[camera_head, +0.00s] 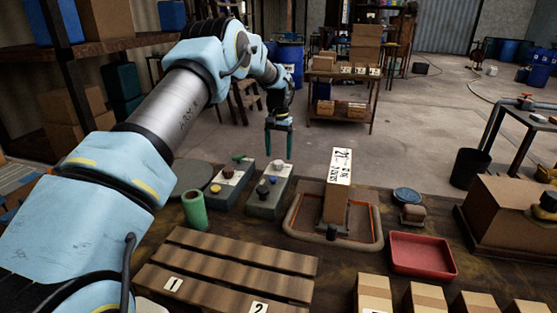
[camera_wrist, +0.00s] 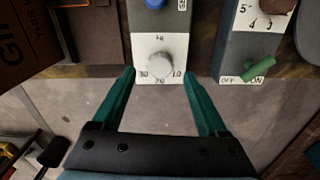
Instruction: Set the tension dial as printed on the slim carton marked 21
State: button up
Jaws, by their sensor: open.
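The slim carton (camera_head: 335,203) stands in an orange-rimmed tray. Its white top label (camera_head: 342,166) shows a large 21 and smaller print that I cannot read surely. A grey control box (camera_head: 266,205) left of it carries a pale round dial knob (camera_head: 279,161) at its far end. In the wrist view this knob (camera_wrist: 160,66) sits on a white plate with printed numbers, partly covered. My gripper (camera_head: 278,156) is open and empty, pointing down at the box's far end. In the wrist view its teal fingertips (camera_wrist: 160,73) lie either side of the knob, with gaps; contact is not visible.
A second control box (camera_head: 228,190) stands close on the left, with a brown knob and a green OFF/ON switch (camera_wrist: 259,68). A green cylinder (camera_head: 195,210), a slatted pallet (camera_head: 225,262) and a red tray (camera_head: 421,254) are on the table.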

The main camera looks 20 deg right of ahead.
aim_at(277, 162)
notch_tip(277, 162, up, 8)
jog(key=b, duration=0.1)
jog(key=shift+f, duration=0.15)
dwell(0.4)
jog(key=a+r+n, duration=0.2)
jog(key=a+r, duration=0.1)
jog(key=a, duration=1.1)
jog(key=s+a+n, duration=0.2)
jog(key=s+a, duration=0.4)
jog(key=a, duration=0.4)
jog(key=s+a+n+t, duration=0.1)
jog(key=s+a+n, duration=0.1)
jog(key=s+a, duration=0.4)
jog(key=a, duration=0.4)
jog(key=shift+s+a+f, duration=0.15)
jog(key=shift+a+f, duration=0.1)
jog(key=shift+a, duration=0.15)
jog(key=s+a, duration=0.2)
jog(key=s, duration=0.2)
jog(key=s+a+f+n, duration=0.1)
jog(key=s+a, duration=0.2)
jog(key=s+a+f+n, duration=0.1)
jog(key=s+a, duration=0.1)
jog(key=s, duration=0.2)
jog(key=shift+s+a+f+t, duration=0.1)
jog(key=shift+s+a+t, duration=0.2)
jog(key=shift+s+a, duration=0.1)
jog(key=shift+c, duration=0.3)
